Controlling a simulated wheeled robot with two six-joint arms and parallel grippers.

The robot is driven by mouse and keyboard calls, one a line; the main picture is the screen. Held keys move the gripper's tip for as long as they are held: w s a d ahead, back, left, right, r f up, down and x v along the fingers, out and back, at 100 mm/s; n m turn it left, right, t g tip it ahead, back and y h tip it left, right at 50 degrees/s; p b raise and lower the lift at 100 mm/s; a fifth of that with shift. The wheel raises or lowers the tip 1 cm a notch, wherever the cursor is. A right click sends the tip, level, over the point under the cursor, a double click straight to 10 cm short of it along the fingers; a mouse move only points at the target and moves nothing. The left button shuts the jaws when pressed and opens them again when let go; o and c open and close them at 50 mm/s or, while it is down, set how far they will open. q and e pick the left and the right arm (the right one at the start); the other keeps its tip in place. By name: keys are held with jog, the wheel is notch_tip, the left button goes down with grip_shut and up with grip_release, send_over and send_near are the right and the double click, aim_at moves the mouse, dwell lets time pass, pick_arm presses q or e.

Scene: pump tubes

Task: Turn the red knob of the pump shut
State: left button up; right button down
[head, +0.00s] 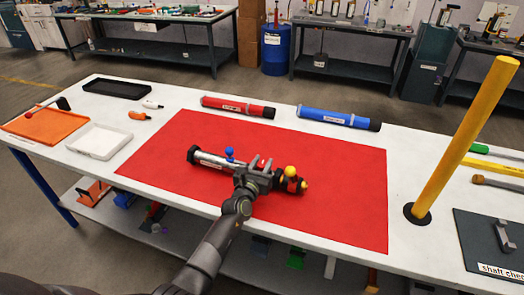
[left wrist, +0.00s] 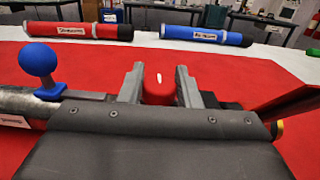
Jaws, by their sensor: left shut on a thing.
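The pump (head: 211,161) lies on the red mat (head: 330,215), a metal tube with a black cap at its left end. It bears a blue knob (head: 230,154) and, toward its right end, a yellow knob (head: 291,171). My left gripper (head: 262,165) is over the pump between these knobs. In the left wrist view, the fingers (left wrist: 160,84) are shut on the red knob (left wrist: 159,92), one finger on each side. A white mark on the knob's top points away from the camera. The blue knob (left wrist: 39,62) stands at left. My right gripper is not in view.
A red tube (head: 238,107) and a blue tube (head: 339,117) lie behind the mat. A yellow post (head: 465,135) rises at right. A white tray (head: 99,141), an orange tray (head: 45,125) and a black tray (head: 117,88) stand at left. The mat's front right is clear.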

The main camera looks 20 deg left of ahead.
pick_arm(q)
jog(key=y+p, duration=0.1)
jog(key=n+y+p, duration=0.1)
jog(key=shift+d+r+p, duration=0.1)
jog(key=shift+r+p, duration=0.15)
jog(key=shift+p, duration=0.1)
jog(key=shift+f+n+y+p, duration=0.1)
jog(key=shift+n+y+p, duration=0.4)
jog(key=shift+y, duration=0.1)
jog(key=shift+n+y, duration=0.5)
jog(key=shift+y, duration=0.1)
jog(key=shift+f+n+g+y, duration=0.15)
jog(key=shift+n+g+y, duration=0.5)
jog(key=shift+y, duration=0.75)
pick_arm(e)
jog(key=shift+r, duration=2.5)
pick_arm(q)
jog(key=shift+n+y, duration=0.3)
jog(key=shift+n, duration=0.05)
jog(key=o, duration=1)
jog(key=shift+s, duration=0.1)
jog(key=shift+c, duration=0.2)
jog(key=shift+f, duration=0.15)
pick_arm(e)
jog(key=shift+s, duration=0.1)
